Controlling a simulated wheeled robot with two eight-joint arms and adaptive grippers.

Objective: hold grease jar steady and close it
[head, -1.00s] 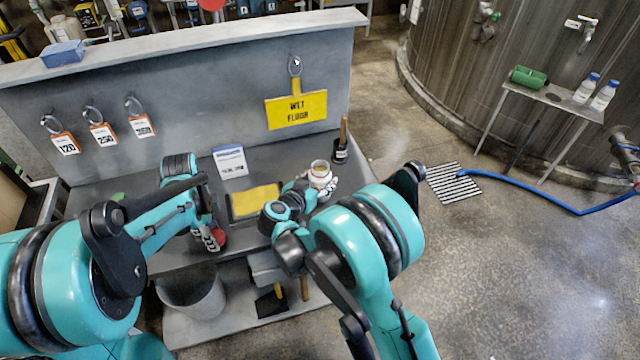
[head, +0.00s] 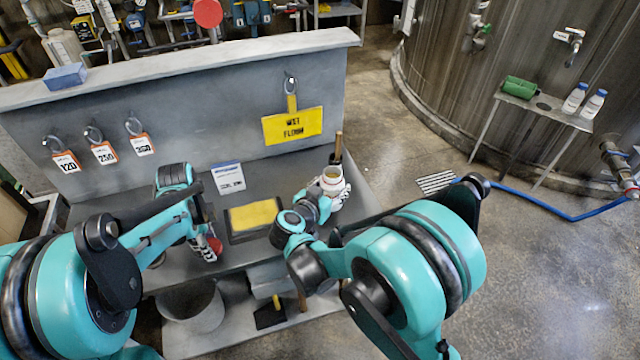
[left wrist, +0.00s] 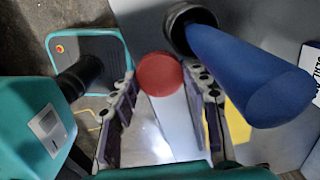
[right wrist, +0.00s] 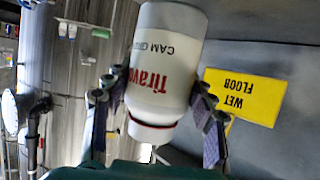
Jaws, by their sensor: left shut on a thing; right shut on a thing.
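The white grease jar (head: 331,188) is held in my right gripper (head: 328,192) above the right part of the bench. Its open mouth faces up and shows yellowish content. In the right wrist view, the jar (right wrist: 163,65) with red lettering sits between both fingers (right wrist: 155,105). My left gripper (head: 206,246) is shut on a round red lid (head: 215,245) near the front edge of the bench. In the left wrist view, the red lid (left wrist: 159,74) lies between the fingertips (left wrist: 165,88). The lid and jar are well apart.
A yellow pad in a dark tray (head: 228,222) lies between the grippers. A wooden-handled tool (head: 338,145) stands behind the jar. A yellow wet floor sign (head: 292,125) hangs on the back panel. A bucket (head: 190,305) stands below.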

